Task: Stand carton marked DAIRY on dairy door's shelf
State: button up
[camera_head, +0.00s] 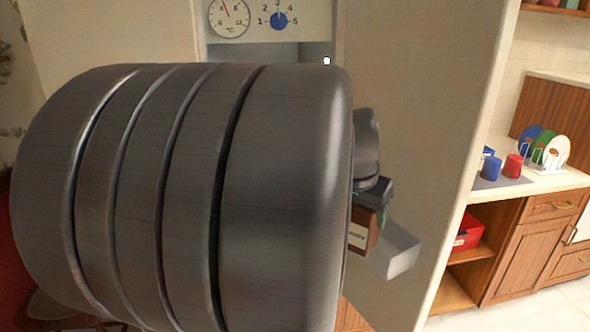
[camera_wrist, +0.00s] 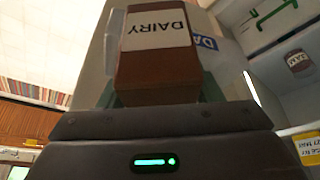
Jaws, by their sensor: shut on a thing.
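A brown carton (camera_wrist: 160,68) with a white label reading DAIRY is between the fingers of my gripper (camera_wrist: 162,97), which is shut on it. The label appears upside down in the wrist view. In the head view my gripper (camera_head: 372,192) shows past my arm, with part of the brown carton (camera_head: 362,226) below it. A pale grey box-like piece (camera_head: 398,252) is just right of the carton; I cannot tell whether they touch. In the wrist view a blue label beginning "DA" (camera_wrist: 205,43) shows behind the carton. The door's shelf is not clearly identifiable.
My arm hides most of the head view's middle. A pale upright panel (camera_head: 420,130) stands behind the gripper. A dial panel (camera_head: 270,20) is above. At right are a counter (camera_head: 545,183) with cups and a plate rack. A yellow label (camera_wrist: 312,148) shows right in the wrist view.

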jog(key=w+d+p, duration=0.2)
jog(key=w+d, duration=0.1)
jog(key=d, duration=0.4)
jog(key=shift+s+a+f+p+x, duration=0.1)
jog(key=shift+s+p+x, duration=0.1)
jog(key=shift+x, duration=0.95)
jog(key=shift+s+a+f+p+x, duration=0.1)
jog(key=shift+s+a+x, duration=0.1)
jog(key=shift+x, duration=1)
jog(key=shift+s+a+f+p+x, duration=0.1)
jog(key=shift+s+p+x, duration=0.1)
jog(key=shift+x, duration=0.95)
jog(key=shift+f, duration=0.15)
jog(key=o, duration=1.2)
